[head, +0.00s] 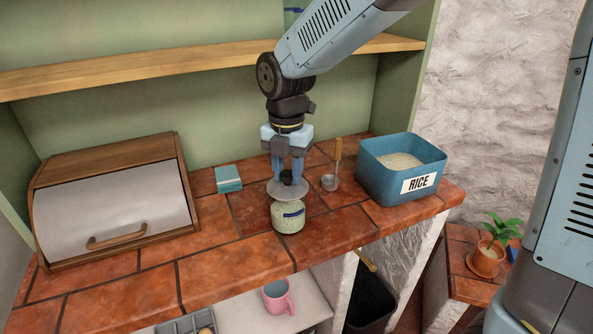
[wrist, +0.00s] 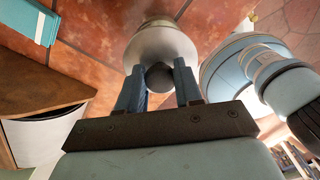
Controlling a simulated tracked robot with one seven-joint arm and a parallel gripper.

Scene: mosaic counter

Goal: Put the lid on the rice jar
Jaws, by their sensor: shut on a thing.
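My gripper (head: 288,178) points down over the counter, its blue fingers shut on the dark knob of a grey round lid (head: 277,191). The lid also shows in the wrist view (wrist: 163,43), with its knob (wrist: 160,77) between the fingertips (wrist: 159,67). The rice jar (head: 289,220), a small clear jar of pale grains with a blue band, stands upright on the counter directly below the lid. The lid overlaps the jar's top in the head view and hides its mouth. I cannot tell whether lid and jar touch.
A blue bin marked RICE (head: 372,184) and a metal scoop with a wooden handle (head: 331,181) are to the right. A teal box (head: 228,179) and a wooden bread box (head: 115,205) are to the left. The counter's front edge is just before the jar.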

